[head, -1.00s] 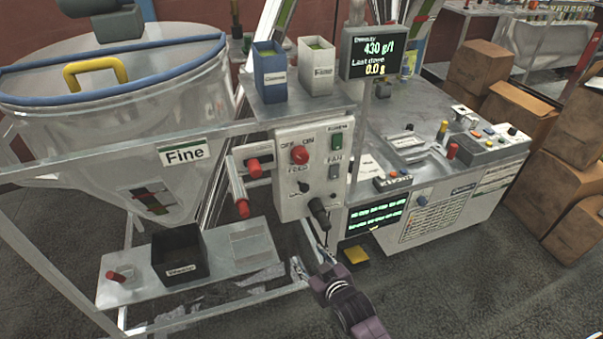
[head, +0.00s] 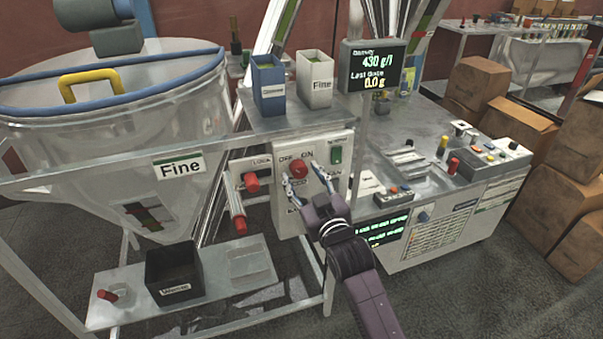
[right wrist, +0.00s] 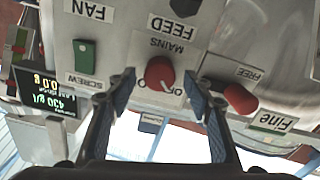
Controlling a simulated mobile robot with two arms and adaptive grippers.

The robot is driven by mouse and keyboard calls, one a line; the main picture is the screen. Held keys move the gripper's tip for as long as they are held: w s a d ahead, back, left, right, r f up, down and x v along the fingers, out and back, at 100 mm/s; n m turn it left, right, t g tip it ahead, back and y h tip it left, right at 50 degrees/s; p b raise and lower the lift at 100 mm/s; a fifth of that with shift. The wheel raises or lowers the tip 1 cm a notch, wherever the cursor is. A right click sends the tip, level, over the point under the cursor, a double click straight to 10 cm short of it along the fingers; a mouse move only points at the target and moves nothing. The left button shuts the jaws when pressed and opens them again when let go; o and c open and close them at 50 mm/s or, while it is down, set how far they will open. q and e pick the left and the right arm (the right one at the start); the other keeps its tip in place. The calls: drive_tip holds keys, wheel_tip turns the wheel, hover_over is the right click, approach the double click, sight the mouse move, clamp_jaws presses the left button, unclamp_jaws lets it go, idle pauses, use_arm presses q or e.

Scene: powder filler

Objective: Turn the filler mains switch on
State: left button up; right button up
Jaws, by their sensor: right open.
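The filler mains switch is a red rotary knob (head: 299,168) on the light control panel (head: 286,222), with OFF marked at its upper left and ON at its upper right. In the right wrist view, which is upside down, the knob (right wrist: 159,73) sits by the MAINS label. My right gripper (head: 302,174) is open in front of the panel, its fingers on either side of the knob. In the wrist view the fingers (right wrist: 161,92) stand apart with gaps to the knob. Its pointer direction is hard to read. My left gripper is out of view.
A green screw switch (head: 336,155) is close to the right of the knob. Blue and white cups (head: 315,80) stand above the panel. A black container (head: 173,272) sits on the lower shelf.

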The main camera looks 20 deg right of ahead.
drive_tip(key=shift+w, duration=0.55)
drive_tip(key=shift+c, duration=0.2)
drive_tip(key=c, duration=1.1)
